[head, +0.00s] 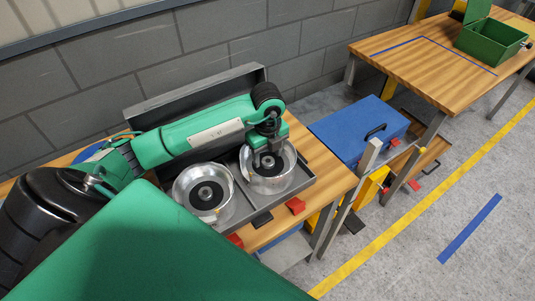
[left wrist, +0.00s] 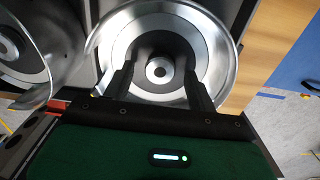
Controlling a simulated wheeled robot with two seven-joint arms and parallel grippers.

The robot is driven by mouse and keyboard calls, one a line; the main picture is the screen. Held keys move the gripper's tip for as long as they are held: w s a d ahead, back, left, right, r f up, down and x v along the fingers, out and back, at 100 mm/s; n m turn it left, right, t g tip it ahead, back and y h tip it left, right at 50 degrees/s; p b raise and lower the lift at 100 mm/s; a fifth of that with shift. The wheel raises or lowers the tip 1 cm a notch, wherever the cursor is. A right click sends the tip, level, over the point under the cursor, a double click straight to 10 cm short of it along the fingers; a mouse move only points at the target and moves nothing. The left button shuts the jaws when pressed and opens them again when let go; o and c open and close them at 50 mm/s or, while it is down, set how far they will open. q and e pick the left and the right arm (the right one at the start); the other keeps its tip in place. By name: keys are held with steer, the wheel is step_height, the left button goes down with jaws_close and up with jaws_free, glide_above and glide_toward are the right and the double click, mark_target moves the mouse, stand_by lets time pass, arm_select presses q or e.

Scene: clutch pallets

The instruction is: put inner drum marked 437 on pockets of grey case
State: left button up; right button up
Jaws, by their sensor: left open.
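The grey case (head: 222,226) lies open on the near wooden table, its lid raised at the back. Two silver inner drums with dark hubs sit in it side by side, the left drum (head: 205,190) and the right drum (head: 269,180). No number is readable on either. My left gripper (head: 268,163) is over the right drum, fingers pointing down. In the left wrist view the open fingers (left wrist: 162,85) stand on either side of the right drum's hub (left wrist: 160,69); I cannot tell whether they touch it. The left drum (left wrist: 30,60) shows partly there. My right gripper is not in view.
Red pieces (head: 296,206) lie by the case's front edge. A blue case (head: 360,130) stands right of the table. A second wooden table (head: 430,65) bears an open green box (head: 490,42). A grey brick wall (head: 230,45) is close behind.

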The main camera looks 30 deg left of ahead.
mark_target(268, 160)
arm_select(q)
step_height(268, 160, up, 11)
steer(key=p, duration=0.6)
steer(key=shift+p, duration=0.4)
